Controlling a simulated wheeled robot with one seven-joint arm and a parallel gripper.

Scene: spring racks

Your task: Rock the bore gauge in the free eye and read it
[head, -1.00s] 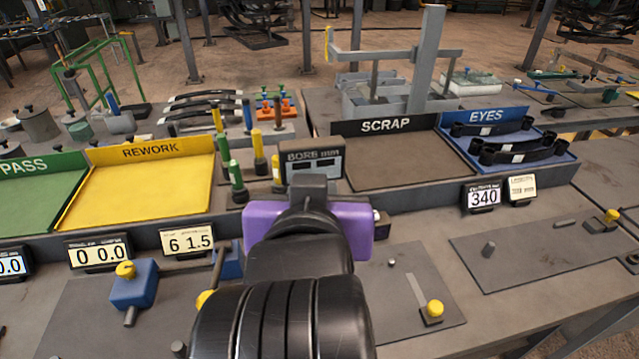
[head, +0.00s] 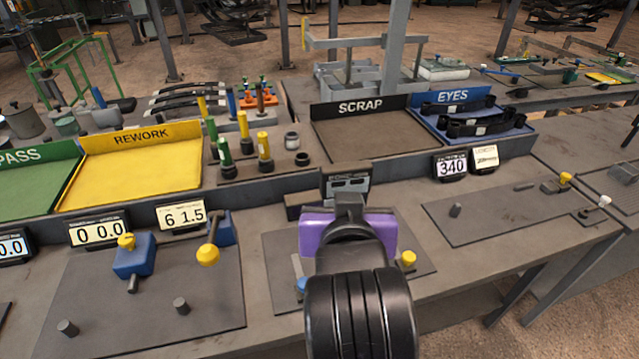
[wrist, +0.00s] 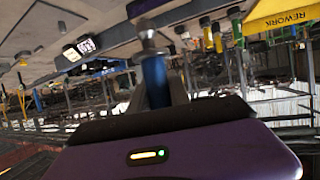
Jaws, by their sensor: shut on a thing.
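My gripper (head: 348,225), with its purple body, is above the middle plate on the bench and hides its own fingertips in the head view. In the wrist view a blue handle (wrist: 155,82) with a silver top is between the fingers. Several black spring eyes (head: 468,127) lie in the blue EYES tray (head: 428,121) at back right, apart from the gripper. I cannot tell which eye is the free one.
The yellow REWORK tray (head: 125,180) and brown SCRAP tray (head: 360,138) are empty. Coloured plug gauges (head: 222,150) stand between them. A left plate (head: 190,300) carries a blue clamp (head: 134,260). A right plate (head: 475,222) has pegs. A readout (head: 451,168) shows 340.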

